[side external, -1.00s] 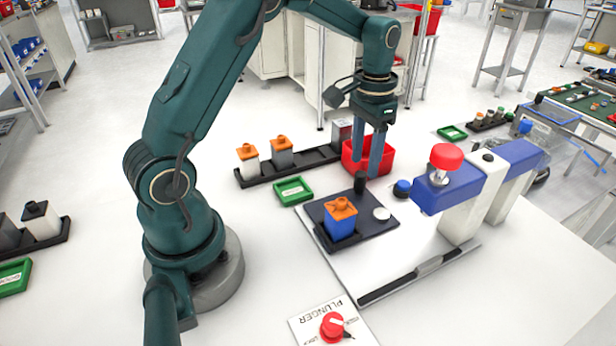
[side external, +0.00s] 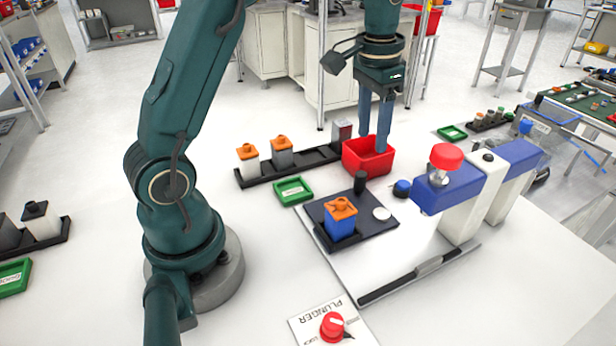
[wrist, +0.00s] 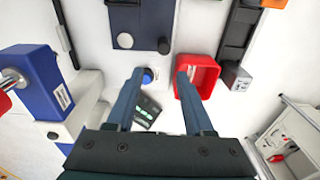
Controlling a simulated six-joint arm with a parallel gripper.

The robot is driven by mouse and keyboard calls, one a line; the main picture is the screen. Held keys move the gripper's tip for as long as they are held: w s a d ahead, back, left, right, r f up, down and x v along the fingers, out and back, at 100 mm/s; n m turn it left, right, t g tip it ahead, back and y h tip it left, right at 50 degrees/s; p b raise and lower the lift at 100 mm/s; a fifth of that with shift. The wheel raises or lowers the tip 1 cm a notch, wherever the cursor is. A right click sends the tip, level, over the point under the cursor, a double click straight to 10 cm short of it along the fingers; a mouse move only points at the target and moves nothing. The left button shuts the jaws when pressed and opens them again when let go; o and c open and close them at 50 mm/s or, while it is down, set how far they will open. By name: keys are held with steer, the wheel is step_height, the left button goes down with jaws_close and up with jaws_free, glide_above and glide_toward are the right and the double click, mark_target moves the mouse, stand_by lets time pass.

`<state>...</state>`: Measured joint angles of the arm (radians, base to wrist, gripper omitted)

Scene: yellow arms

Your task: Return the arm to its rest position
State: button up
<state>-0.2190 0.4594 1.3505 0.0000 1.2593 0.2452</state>
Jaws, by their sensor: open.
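My gripper (side external: 374,140) is open and empty. In the side view it hangs above the red bin (side external: 368,160), fingers pointing down, with the fingertips at about the height of its rim; I cannot tell whether they are over its opening or behind it. In the wrist view the two fingers of my gripper (wrist: 155,80) are spread apart, with the red bin (wrist: 212,93) by the right fingertip and a blue button (wrist: 147,75) by the left one.
A blue block with an orange cap (side external: 341,222) sits on a dark plate (side external: 376,240). A press with a red knob (side external: 446,158) stands to the right. A black rack (side external: 312,157) with several capped blocks and a green tray (side external: 292,190) lie left of the bin.

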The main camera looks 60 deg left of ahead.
steer(key=s+d+r+t, duration=0.3)
steer(key=s+d+r, duration=0.2)
steer(key=s+r, duration=0.3)
steer(key=s+d+f+t, duration=0.1)
steer(key=s+d+f, duration=0.1)
steer(key=s+f, duration=0.3)
steer(key=s, duration=0.4)
steer(key=shift+s+f+t, duration=0.15)
steer(key=shift+f+t, duration=0.05)
steer(key=shift+t, duration=0.2)
